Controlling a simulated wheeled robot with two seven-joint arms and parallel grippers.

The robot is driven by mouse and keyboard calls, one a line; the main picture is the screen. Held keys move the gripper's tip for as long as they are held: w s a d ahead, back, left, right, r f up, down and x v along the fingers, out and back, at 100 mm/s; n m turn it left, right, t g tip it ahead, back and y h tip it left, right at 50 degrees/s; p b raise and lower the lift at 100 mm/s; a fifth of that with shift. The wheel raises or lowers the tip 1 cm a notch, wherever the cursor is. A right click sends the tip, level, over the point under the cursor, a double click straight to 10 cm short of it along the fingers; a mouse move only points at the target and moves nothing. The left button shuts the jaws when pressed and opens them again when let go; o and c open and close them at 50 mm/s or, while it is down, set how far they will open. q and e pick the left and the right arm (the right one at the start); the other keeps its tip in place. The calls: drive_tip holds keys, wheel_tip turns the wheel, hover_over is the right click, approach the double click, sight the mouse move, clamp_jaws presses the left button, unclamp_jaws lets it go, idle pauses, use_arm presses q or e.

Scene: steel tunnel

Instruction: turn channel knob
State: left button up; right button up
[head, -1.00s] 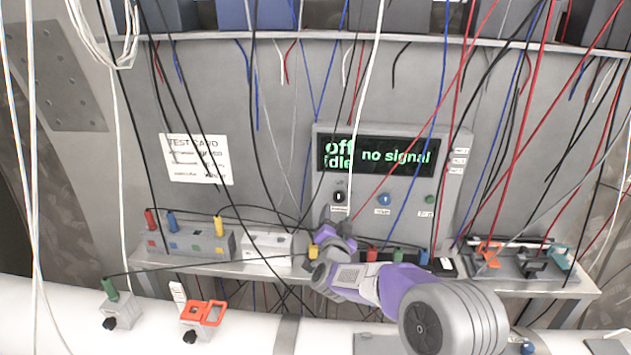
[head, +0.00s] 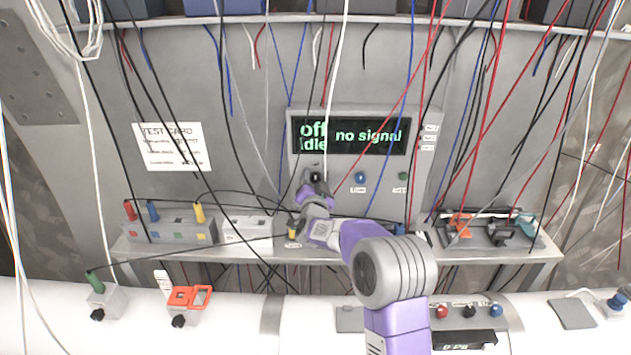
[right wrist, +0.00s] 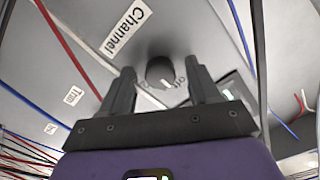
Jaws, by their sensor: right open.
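The channel knob (head: 316,176) is the dark knob at the left of the row below the display on the grey panel box. In the right wrist view the dark round knob (right wrist: 160,70) has a pale pointer mark, and the "Channel" label (right wrist: 127,28) is beside it. My right gripper (head: 312,188) is at the knob. In the wrist view its two fingers (right wrist: 160,82) are spread, one on each side of the knob, with gaps showing. I cannot tell whether the fingertips touch the panel. The display (head: 352,134) reads "off", "idle" and "no signal". My left gripper is not in view.
A blue knob (head: 361,178) and a green control (head: 403,176) are right of the channel knob. Several loose cables hang in front of the panel. A shelf (head: 150,250) below holds a grey terminal box (head: 170,229) and other fixtures. A test card (head: 172,146) is at left.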

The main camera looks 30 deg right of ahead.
drive_tip(key=shift+c, duration=0.2)
drive_tip(key=c, duration=1)
drive_tip(key=shift+m+b, duration=0.3)
drive_tip(key=shift+b, duration=0.25)
drive_tip(key=m+b, duration=0.8)
drive_tip(key=b, duration=0.2)
drive_tip(key=shift+f+b, duration=0.2)
drive_tip(key=shift+b, duration=0.1)
drive_tip(key=m+b, duration=0.3)
drive_tip(key=shift+m, duration=0.3)
drive_tip(key=shift+r+m+b, duration=0.15)
drive_tip(key=shift+m+b, duration=1)
drive_tip(key=shift+m, duration=0.65)
drive_tip(key=o, duration=1)
